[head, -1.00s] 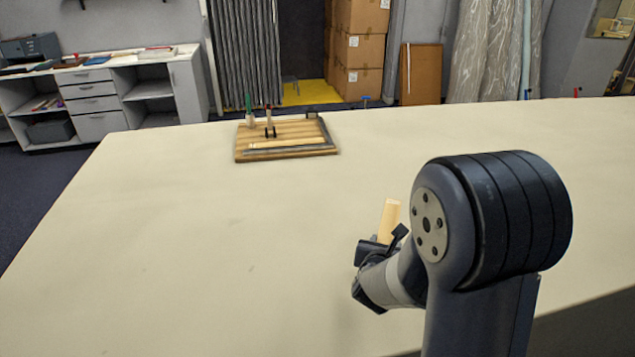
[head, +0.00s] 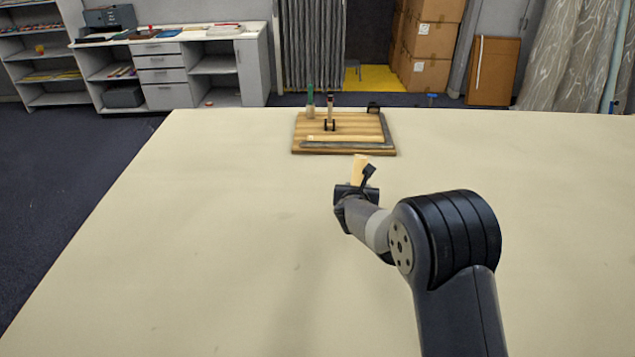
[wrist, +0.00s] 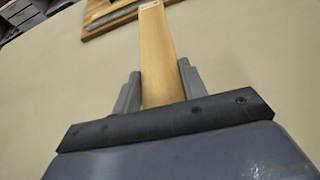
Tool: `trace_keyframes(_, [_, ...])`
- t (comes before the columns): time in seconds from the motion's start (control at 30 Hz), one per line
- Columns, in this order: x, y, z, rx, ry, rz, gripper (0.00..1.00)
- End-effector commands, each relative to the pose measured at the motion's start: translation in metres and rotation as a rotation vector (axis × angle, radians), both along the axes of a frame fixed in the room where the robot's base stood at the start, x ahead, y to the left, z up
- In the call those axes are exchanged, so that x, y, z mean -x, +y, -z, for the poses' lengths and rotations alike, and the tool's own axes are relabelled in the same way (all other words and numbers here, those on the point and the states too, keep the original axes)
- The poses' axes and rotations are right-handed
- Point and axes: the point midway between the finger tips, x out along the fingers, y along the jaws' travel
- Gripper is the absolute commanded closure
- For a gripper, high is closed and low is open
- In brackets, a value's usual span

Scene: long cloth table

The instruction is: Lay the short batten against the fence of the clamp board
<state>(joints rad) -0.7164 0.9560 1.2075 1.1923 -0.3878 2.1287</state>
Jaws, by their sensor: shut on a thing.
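The short batten is a pale wooden strip (head: 359,168) that also shows in the wrist view (wrist: 156,60). My gripper (wrist: 157,92) is shut on it, with a finger on either side and the far end sticking out ahead. In the head view my gripper (head: 356,188) is above the table, short of the board. The clamp board (head: 303,148) is a striped wooden board at the far side of the table. A grey L-shaped fence (head: 349,145) runs along its front and right edges. Another pale strip (head: 345,138) lies along the fence's front leg.
A green-handled tool (head: 310,98) and a dark clamp (head: 330,118) stand at the board's back. A small black block (head: 373,106) sits at its back right. The cloth table (head: 200,230) is otherwise clear around the board.

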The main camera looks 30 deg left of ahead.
Motion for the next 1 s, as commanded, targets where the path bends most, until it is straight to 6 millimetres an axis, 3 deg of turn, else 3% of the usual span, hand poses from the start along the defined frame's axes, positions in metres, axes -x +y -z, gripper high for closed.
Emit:
trace_keyframes(0.03, [0.006,0.027,-0.004,-0.006,-0.003,-0.041,0.88])
trace_keyframes(0.1, [0.013,0.056,-0.006,-0.010,-0.007,-0.087,0.88])
trace_keyframes(0.2, [0.022,0.086,-0.008,-0.016,-0.011,-0.137,0.88])
trace_keyframes(0.3, [0.028,0.103,-0.009,-0.019,-0.015,-0.166,0.88])
trace_keyframes(0.43, [0.030,0.110,0.004,-0.019,-0.013,-0.178,0.88])
trace_keyframes(0.63, [0.030,0.110,0.039,-0.018,-0.014,-0.179,0.88])
trace_keyframes(1.0, [0.030,0.109,0.081,-0.018,-0.014,-0.177,0.88])
